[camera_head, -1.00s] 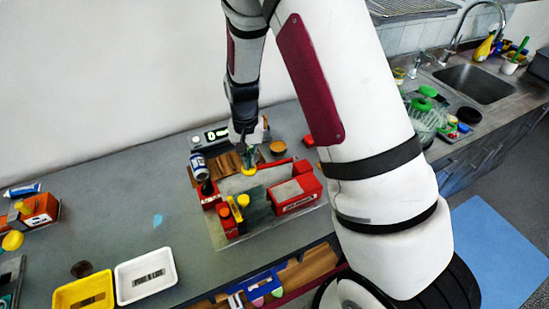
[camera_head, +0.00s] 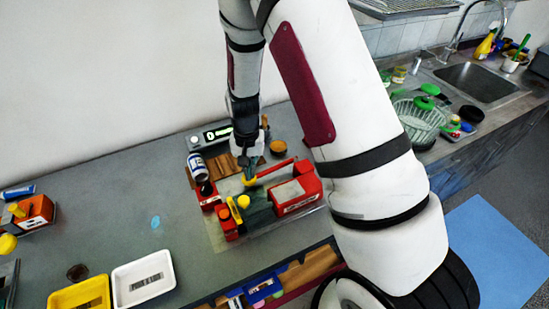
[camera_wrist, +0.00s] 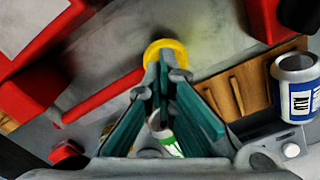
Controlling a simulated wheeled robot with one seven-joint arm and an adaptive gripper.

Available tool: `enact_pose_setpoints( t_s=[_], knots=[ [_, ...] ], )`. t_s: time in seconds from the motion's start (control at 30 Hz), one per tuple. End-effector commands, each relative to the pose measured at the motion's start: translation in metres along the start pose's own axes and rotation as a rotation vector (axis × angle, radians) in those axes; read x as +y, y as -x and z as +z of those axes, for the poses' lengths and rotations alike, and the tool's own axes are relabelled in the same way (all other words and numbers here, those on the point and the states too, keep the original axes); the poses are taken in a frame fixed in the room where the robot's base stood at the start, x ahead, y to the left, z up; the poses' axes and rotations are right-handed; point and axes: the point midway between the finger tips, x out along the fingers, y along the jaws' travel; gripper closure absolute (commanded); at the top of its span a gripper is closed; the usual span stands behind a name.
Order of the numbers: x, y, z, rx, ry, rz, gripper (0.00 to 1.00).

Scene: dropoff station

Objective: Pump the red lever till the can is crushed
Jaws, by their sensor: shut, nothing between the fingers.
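The red crusher (camera_head: 297,198) stands on the counter. Its red lever (camera_head: 275,171) ends in a yellow knob (camera_head: 249,181); in the wrist view the lever (camera_wrist: 100,97) runs from lower left to the knob (camera_wrist: 165,52). My gripper (camera_head: 248,174) is shut and empty, its tips at the knob, seemingly touching it from above. The wrist view shows the teal fingers (camera_wrist: 163,66) converging there. A blue and white can (camera_head: 197,167) stands left of the crusher and in the wrist view at right (camera_wrist: 297,88). A small green and white item (camera_wrist: 168,142) shows between the fingers, mostly hidden.
White tray (camera_head: 143,278) and yellow tray (camera_head: 80,296) lie at front left. The counter's left middle is mostly clear.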

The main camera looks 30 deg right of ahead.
Motion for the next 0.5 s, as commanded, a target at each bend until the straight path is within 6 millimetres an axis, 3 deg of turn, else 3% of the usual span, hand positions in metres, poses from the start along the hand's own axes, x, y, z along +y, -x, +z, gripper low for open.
enact_pose_setpoints(
  t_s=[0.17, 0.5],
  knots=[
    [0.002, 0.001, -0.002, 0.003, -0.002, 0.001, 1.00],
    [0.006, 0.044, -0.003, 0.003, 0.000, -0.001, 1.00]
  ],
)
